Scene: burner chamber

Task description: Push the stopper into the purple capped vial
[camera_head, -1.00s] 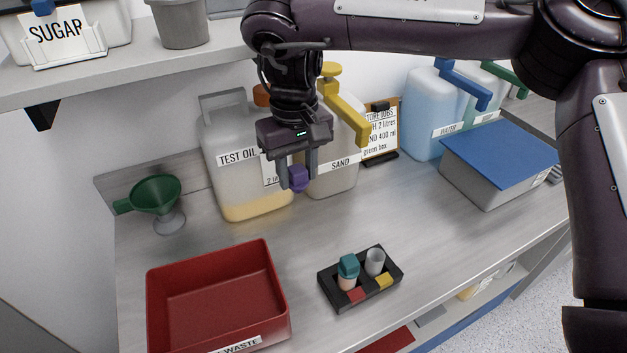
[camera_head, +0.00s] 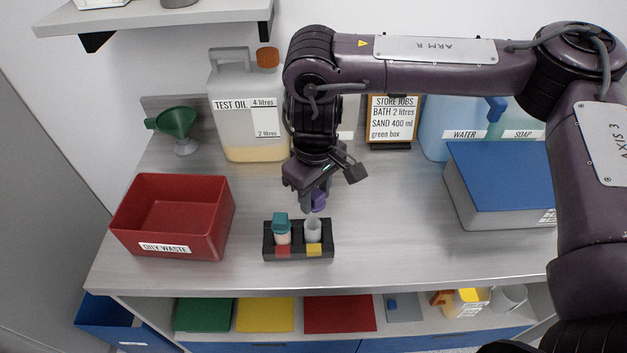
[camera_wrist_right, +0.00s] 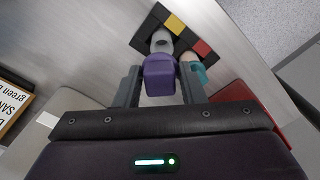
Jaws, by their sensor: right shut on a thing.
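My right gripper (camera_head: 311,202) is shut on a purple stopper (camera_head: 318,201), which also shows between the fingers in the right wrist view (camera_wrist_right: 159,77). It is over the back edge of a small black rack (camera_head: 297,253). An open, pale vial (camera_head: 313,232) stands upright in the rack's right place, behind a yellow tag; it also shows in the right wrist view (camera_wrist_right: 161,43). The stopper is close above or behind this vial's mouth, and I cannot tell whether they touch. A teal-capped vial (camera_head: 282,229) stands in the left place, by a red tag. My left gripper is not in view.
A red oily waste bin (camera_head: 137,228) stands left of the rack. A green funnel (camera_head: 176,123), test oil jug (camera_head: 232,100) and jobs sign (camera_head: 392,118) stand behind. A grey box with a blue lid (camera_head: 500,178) is at right. The bench right of the rack is clear.

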